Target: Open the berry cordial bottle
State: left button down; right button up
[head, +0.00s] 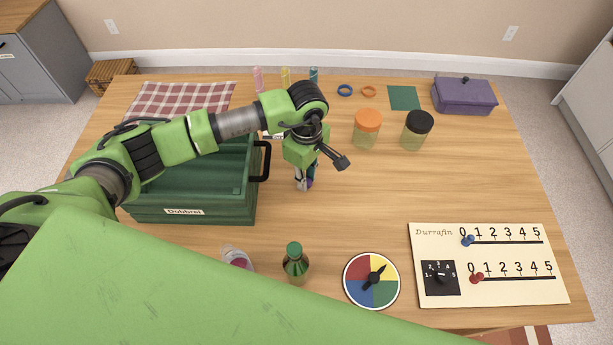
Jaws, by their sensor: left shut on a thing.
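My left gripper (303,183) points down over the middle of the table, just right of the green crate. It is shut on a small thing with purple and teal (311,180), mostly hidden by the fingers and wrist. A dark green bottle with a green cap (295,262) stands upright near the front edge. Left of it is a clear vessel with a pinkish-purple part (238,258), partly hidden by my green body. No label shows which one is the berry cordial bottle. My right gripper is not in view.
The green crate (190,215) stands at left. Jars with orange (367,120) and black lids (418,124) stand behind right. A color dial (371,281) and a slider board (487,265) lie at front right. A purple box (464,95) is at back right. The center-right table is clear.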

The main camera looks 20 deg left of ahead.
pick_arm(q)
jog(key=shift+f, duration=0.5)
jog(key=shift+f, duration=0.1)
jog(key=c, duration=2.3)
grip_release()
jog(key=o, duration=0.4)
